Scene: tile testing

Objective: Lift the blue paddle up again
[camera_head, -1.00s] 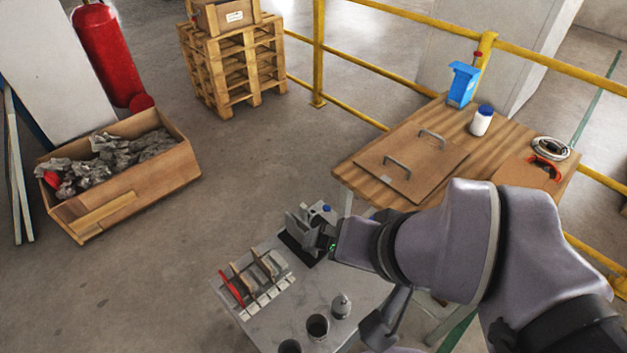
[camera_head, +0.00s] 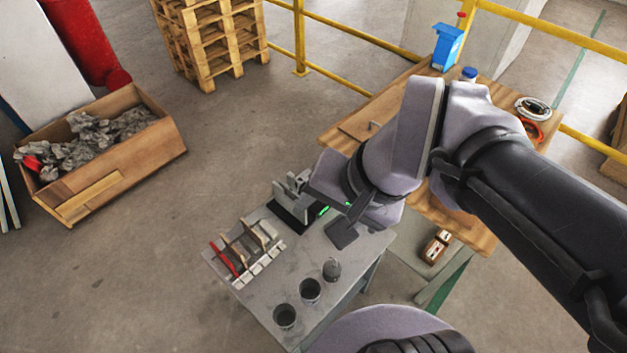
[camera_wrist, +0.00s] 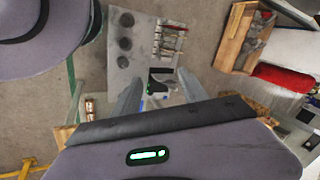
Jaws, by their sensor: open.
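A grey test fixture (camera_head: 291,187) on a black base stands at the far edge of the small grey table (camera_head: 305,250). No blue paddle shows on it in the head view, where my arm covers its right side. In the head view my wrist is just right of the fixture, and the gripper's exact gap is unclear.
A tile rack (camera_head: 247,250) with a red tile, two dark cups (camera_head: 310,289) and a small grey vessel (camera_head: 332,269) share the grey table. A wooden table (camera_head: 465,228) with a blue container (camera_head: 447,47) stands behind my arm. A debris crate (camera_head: 125,165) is left.

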